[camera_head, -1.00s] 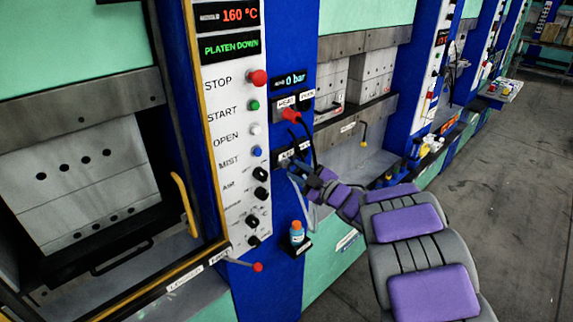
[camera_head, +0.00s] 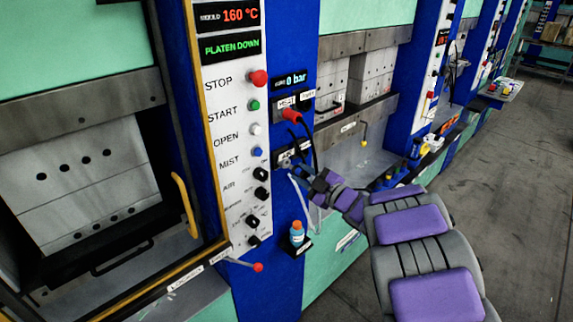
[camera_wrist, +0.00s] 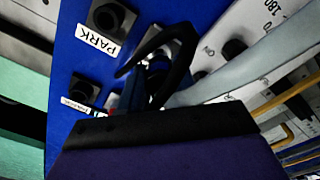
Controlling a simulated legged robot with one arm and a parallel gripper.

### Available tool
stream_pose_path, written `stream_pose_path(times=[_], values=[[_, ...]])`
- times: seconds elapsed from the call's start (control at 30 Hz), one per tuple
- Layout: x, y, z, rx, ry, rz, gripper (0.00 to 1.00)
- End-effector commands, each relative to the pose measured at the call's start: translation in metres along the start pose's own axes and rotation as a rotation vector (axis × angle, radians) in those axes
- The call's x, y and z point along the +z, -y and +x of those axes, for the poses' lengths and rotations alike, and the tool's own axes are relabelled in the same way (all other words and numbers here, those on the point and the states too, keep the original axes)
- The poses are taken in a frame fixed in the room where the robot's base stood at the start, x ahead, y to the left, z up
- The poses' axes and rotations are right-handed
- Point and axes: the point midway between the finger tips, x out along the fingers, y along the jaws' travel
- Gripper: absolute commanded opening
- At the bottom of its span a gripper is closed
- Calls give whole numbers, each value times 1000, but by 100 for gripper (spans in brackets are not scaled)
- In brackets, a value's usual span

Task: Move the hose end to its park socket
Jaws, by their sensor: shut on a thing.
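My gripper (camera_head: 288,166) is close to the blue post, in front of the lower socket plate (camera_head: 291,152). It is shut on the hose end, which is mostly hidden; a pale grey hose (camera_head: 319,215) hangs below the wrist. In the wrist view my gripper (camera_wrist: 135,92) covers the lower middle and hides its grip. A dark park socket (camera_wrist: 108,16) above a PARK label (camera_wrist: 97,40) shows at upper left, apart from the gripper. A red connector (camera_head: 291,114) with a black hose sits at the upper plate.
Buttons and knobs line the white panel (camera_head: 235,140) to the left. A small bottle (camera_head: 297,233) stands on a ledge below the gripper, near a red-tipped lever (camera_head: 257,267). Open floor (camera_head: 500,190) lies to the right.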

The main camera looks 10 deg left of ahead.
Motion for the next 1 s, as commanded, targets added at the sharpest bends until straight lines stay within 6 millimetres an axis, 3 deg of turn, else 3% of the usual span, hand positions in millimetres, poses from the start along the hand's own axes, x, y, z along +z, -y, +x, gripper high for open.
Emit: stream_pose_path(times=[0.47, 1.0], values=[[0, 0, -1, 0, 0, 0, 0], [0, -1, -27, 1, 1, -1, 0]])
